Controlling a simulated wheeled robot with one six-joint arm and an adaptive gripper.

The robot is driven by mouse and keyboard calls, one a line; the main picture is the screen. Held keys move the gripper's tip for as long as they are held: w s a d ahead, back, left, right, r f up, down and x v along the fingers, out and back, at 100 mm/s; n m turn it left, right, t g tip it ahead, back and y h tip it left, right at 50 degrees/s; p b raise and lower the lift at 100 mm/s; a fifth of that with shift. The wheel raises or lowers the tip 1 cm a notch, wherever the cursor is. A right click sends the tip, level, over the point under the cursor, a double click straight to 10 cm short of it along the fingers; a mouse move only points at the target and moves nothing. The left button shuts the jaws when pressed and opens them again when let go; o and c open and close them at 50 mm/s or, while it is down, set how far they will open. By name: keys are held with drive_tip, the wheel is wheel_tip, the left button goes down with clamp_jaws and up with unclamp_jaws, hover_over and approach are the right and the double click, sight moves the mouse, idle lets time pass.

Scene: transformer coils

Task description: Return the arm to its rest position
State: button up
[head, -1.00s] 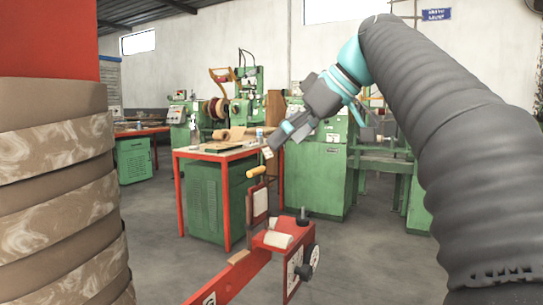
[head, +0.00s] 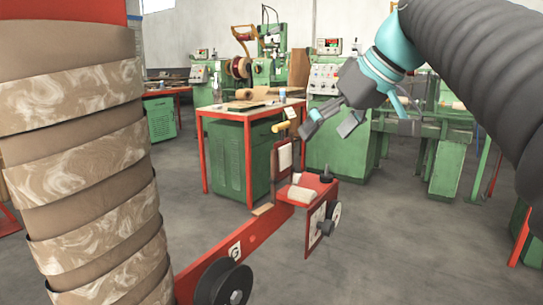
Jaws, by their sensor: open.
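My arm (head: 470,70) in its grey ribbed sleeve reaches in from the upper right of the head view. At its end, my gripper (head: 330,125) hangs in the air, pointing down and left. Its dark fingers are spread apart, with nothing seen between them. In the picture it overlaps the green machine behind and lies above and right of a red stand (head: 315,188). I see no contact with anything.
A large wrapped coil (head: 85,170) fills the left side, close by. The red stand's long arm (head: 230,250) with a black wheel (head: 228,285) runs along the bottom. A red-framed table (head: 245,112) and green machines (head: 345,80) stand behind. Grey floor (head: 410,250) is open at lower right.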

drive_tip(key=s+d+f+m+h, duration=0.1)
drive_tip(key=s+f+m+h, duration=0.1)
drive_tip(key=s+f, duration=0.4)
drive_tip(key=s+d+f+m+h, duration=0.1)
drive_tip(key=s+f, duration=0.4)
drive_tip(key=f, duration=1)
drive_tip(key=s+d+f+m+h, duration=0.2)
drive_tip(key=s+f, duration=0.4)
drive_tip(key=f, duration=0.4)
drive_tip(key=shift+s+d+f+m+h, duration=0.35)
drive_tip(key=shift+d+m, duration=0.25)
drive_tip(key=shift+m, duration=0.4)
